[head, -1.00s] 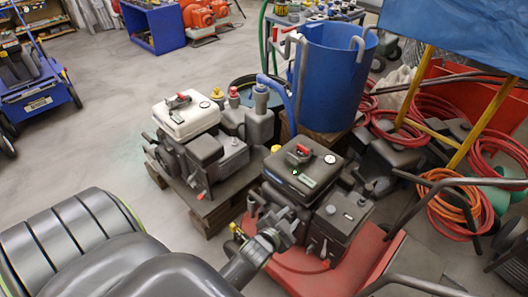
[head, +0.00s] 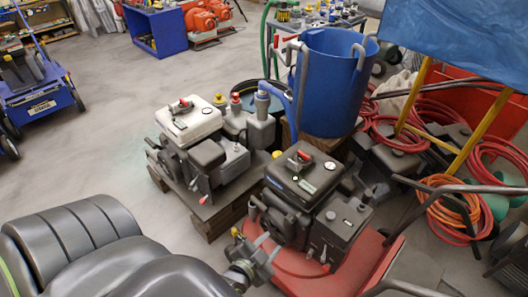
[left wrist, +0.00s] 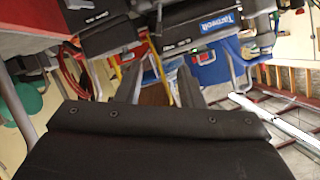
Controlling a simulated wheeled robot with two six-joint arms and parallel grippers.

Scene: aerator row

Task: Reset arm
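My left arm comes in from the lower left of the head view. Its gripper (head: 268,250) is low in the picture, in front of the dark engine (head: 304,180) on the red machine. In the left wrist view the two dark fingers of the left gripper (left wrist: 160,85) stand apart with a gap between them, and nothing is held there. Whether the gripper touches the red machine (head: 372,262) cannot be told from the head view. My right gripper is not in view.
A white-topped engine (head: 190,122) sits on a wooden pallet (head: 213,218). A blue barrel (head: 330,85) stands behind, with red hoses (head: 400,110) to its right. A blue mower (head: 40,95) is at the left. The grey floor (head: 110,125) between is clear.

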